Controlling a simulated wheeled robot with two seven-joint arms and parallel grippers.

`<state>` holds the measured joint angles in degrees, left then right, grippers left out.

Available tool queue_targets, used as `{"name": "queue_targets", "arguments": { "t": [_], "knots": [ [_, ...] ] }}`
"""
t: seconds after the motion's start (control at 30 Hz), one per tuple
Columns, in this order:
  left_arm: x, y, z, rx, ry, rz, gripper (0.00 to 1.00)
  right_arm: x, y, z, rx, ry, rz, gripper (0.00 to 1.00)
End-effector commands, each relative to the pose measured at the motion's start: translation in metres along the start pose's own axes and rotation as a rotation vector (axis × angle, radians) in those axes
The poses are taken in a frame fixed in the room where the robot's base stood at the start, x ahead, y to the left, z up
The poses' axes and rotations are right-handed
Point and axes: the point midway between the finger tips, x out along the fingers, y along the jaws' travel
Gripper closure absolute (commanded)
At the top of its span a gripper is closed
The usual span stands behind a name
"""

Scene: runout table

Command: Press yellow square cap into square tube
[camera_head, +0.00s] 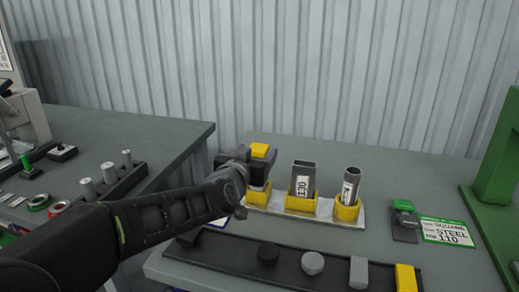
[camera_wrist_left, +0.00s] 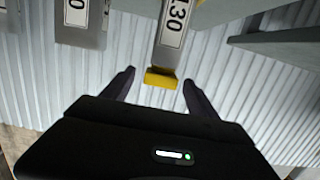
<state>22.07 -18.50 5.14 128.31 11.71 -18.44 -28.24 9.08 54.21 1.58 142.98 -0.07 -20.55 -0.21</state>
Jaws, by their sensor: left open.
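The yellow square cap (camera_head: 262,150) is at the top end of the left tube, which stands in a yellow socket (camera_head: 258,196). In the left wrist view the cap (camera_wrist_left: 160,79) is at the end of a grey square tube (camera_wrist_left: 173,40) labelled 130. I cannot tell how deep it sits. My left gripper (camera_head: 258,160) is at the cap in the head view and partly hides the tube. In the wrist view its open fingers (camera_wrist_left: 158,78) are on either side of the cap, with gaps. My right gripper is not in view.
A rectangular tube (camera_head: 303,178) and a round tube (camera_head: 351,187) stand to the right. A dark strip (camera_head: 290,262) in front holds several caps, including a yellow piece (camera_head: 405,278). A green frame (camera_head: 497,160) stands at the right edge, near a sign (camera_head: 447,231).

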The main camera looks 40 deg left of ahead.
Motion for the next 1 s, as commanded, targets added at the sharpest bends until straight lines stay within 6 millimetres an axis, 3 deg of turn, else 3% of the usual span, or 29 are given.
{"name": "queue_targets", "arguments": {
  "t": [0.2, 0.87, 1.0],
  "knots": [
    [-0.02, 0.0, 0.0, 0.0, 0.0, 0.0, 0.32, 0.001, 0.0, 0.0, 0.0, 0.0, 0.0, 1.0],
    [-0.021, 0.0, 0.0, 0.0, 0.0, 0.0, 0.32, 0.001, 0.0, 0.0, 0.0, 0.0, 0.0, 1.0],
    [-0.021, 0.0, -0.003, 0.0, 0.0, 0.0, 0.43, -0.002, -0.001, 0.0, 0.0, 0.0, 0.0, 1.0]
  ]
}}
